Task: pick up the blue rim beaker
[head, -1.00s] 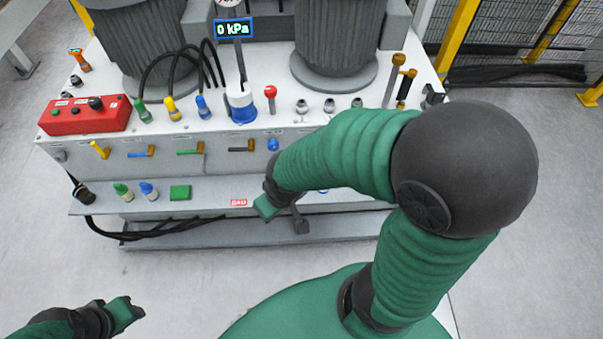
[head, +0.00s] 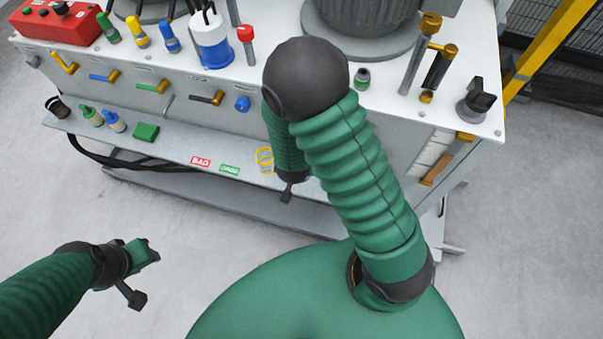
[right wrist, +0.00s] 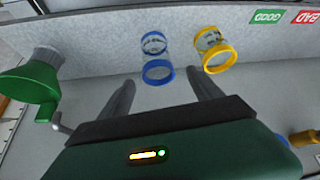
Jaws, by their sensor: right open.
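In the right wrist view the blue rim beaker (right wrist: 157,70) is clear-walled and stands on the grey shelf (right wrist: 110,45). It lies ahead of my right gripper (right wrist: 161,80), whose two dark fingers are spread apart, with the beaker between their lines and nothing held. Whether the fingertips reach around it is unclear. A yellow-rimmed beaker (right wrist: 217,58) stands to its right in that view and also shows in the head view (head: 264,158). In the head view my right arm hides the blue rim beaker and most of my right gripper. My left gripper (head: 150,250) is over the floor, away from the bench.
A green funnel-shaped part (right wrist: 32,80) is at the left in the right wrist view. BAD (head: 200,161) and GOOD (head: 229,169) labels mark the shelf. A green block (head: 146,132) and small bottles (head: 92,116) stand farther left. The bench front rises behind the shelf.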

